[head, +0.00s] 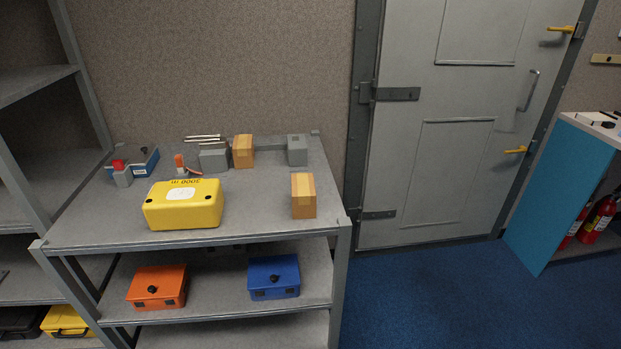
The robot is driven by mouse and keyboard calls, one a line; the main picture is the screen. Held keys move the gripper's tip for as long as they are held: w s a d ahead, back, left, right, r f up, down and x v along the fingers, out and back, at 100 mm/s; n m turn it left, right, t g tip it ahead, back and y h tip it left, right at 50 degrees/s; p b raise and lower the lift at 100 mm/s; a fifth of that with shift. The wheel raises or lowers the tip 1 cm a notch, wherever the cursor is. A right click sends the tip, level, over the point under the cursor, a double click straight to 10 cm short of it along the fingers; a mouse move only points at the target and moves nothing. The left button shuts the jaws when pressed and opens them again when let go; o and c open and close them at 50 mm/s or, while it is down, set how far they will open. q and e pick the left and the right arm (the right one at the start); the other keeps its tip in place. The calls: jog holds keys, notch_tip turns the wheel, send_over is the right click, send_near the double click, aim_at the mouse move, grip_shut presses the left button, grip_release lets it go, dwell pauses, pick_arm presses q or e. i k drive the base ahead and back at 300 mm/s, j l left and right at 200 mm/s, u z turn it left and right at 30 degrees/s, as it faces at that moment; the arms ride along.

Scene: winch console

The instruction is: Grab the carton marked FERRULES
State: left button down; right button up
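Two small brown cartons stand on the top shelf of the grey rack (100,232). One carton (243,152) is at the back, beside a grey block. The other carton (303,196) is near the front right corner. No lettering can be read on either, so I cannot tell which is marked FERRULES. Neither of my grippers is in view.
A yellow case (183,204) sits at the front of the top shelf. Grey blocks and a blue tray (140,162) are behind it. Orange (158,287) and blue (273,277) boxes are on the lower shelf. Clear blue floor (430,300) lies right, before a grey door (455,130).

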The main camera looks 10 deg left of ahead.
aim_at(304, 195)
jog(key=i+l, duration=0.4)
jog(key=l, duration=0.25)
jog(key=i+l+u, duration=0.15)
jog(key=l+u, duration=0.2)
jog(key=i+l+u, duration=0.15)
jog(key=l+u, duration=0.15)
